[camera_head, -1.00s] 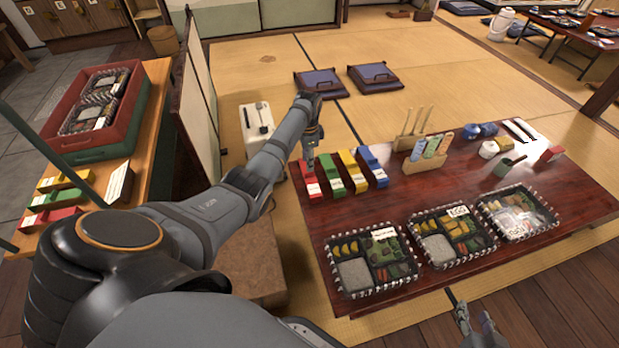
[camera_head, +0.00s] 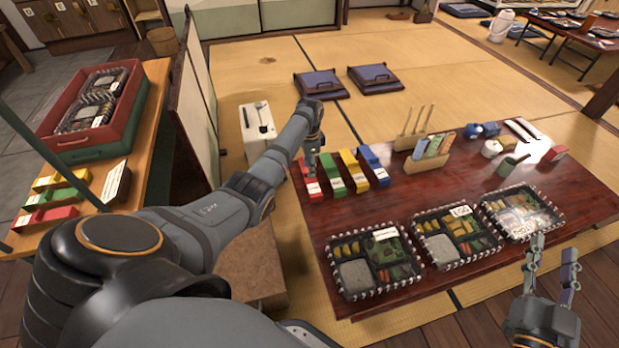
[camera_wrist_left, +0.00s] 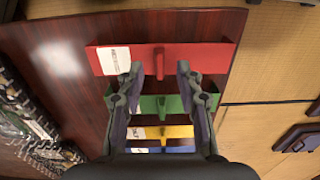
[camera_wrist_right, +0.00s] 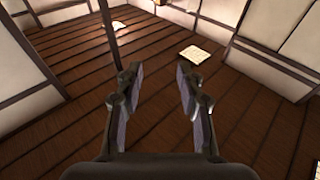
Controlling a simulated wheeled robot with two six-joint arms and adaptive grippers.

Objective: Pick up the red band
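The red band (camera_head: 313,188) lies on the dark red table (camera_head: 420,195) at the left end of a row of coloured bands. In the left wrist view the red band (camera_wrist_left: 200,57) lies across the top, with a white label at its left end and a raised tab at its middle. My left gripper (camera_head: 312,166) hangs over the row, hiding part of the red band in the head view. Its fingers (camera_wrist_left: 160,72) are open and empty, pointing toward the tab; contact is not visible. My right gripper (camera_head: 556,240) is open and empty near the table's front right edge.
Green (camera_head: 335,184), yellow (camera_head: 356,178) and blue (camera_head: 378,173) bands lie right of the red one. Bento boxes (camera_head: 378,295) line the table's front. Another red band (camera_head: 45,218) lies on the wooden counter at left.

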